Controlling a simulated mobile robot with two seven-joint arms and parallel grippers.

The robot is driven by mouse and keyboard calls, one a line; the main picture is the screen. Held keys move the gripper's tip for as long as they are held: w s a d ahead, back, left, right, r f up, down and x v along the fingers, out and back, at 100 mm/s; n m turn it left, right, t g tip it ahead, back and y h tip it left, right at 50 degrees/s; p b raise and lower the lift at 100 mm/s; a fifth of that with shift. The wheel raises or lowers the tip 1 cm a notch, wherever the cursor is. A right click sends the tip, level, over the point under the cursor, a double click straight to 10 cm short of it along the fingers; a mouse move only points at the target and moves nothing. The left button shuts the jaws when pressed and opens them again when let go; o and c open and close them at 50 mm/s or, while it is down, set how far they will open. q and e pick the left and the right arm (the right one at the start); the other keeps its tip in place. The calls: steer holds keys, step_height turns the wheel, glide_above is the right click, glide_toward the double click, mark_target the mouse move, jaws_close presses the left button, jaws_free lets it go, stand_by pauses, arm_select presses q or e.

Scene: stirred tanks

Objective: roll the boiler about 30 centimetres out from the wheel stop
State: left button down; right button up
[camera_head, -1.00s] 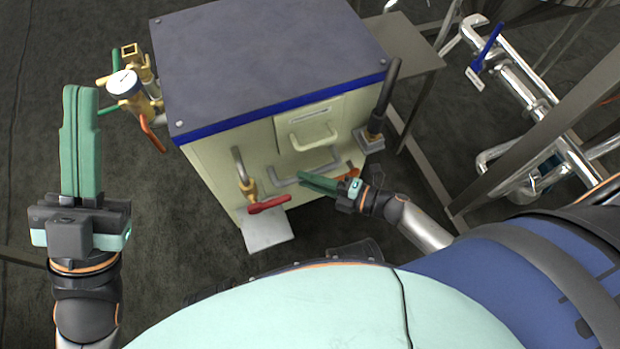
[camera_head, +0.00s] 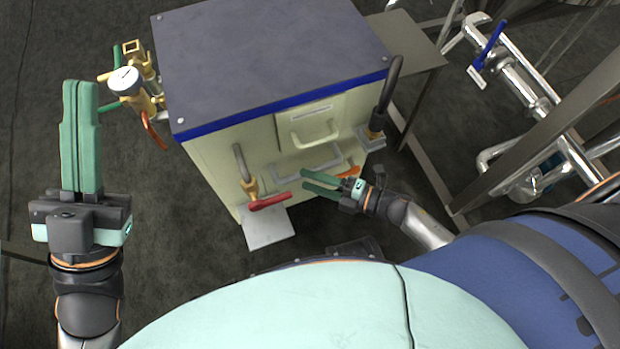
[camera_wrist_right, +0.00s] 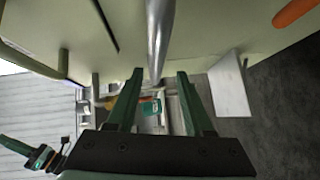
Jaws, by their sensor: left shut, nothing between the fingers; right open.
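The boiler (camera_head: 235,180) is a cream box with a dark grey top and blue trim, standing on the dark floor. A grey bar handle (camera_head: 285,181) runs across its front, below a small cream pull handle (camera_head: 315,139). My right gripper (camera_head: 304,180) is open in front of the bar's right part. In the right wrist view, the bar (camera_wrist_right: 157,40) lies ahead between the open fingertips (camera_wrist_right: 160,76); I cannot tell whether they reach around it. My left gripper (camera_head: 80,85) is shut and empty, well left of the boiler. I cannot make out the wheel stop.
A red-handled valve (camera_head: 269,202) and a pale plate (camera_head: 268,230) are at the boiler's lower front left. A gauge (camera_head: 124,81) with brass fittings projects from its left side. A metal frame with pipes (camera_head: 520,80) stands on the right. The floor at left is clear.

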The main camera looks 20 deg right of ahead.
arm_select(q)
step_height(320, 180, up, 3)
steer(key=shift+s+a+p, duration=0.1)
steer(key=shift+a+p, duration=0.05)
steer(key=shift+p, duration=1.05)
arm_select(e)
steer(key=v, duration=1.2)
steer(key=shift+a, duration=0.1)
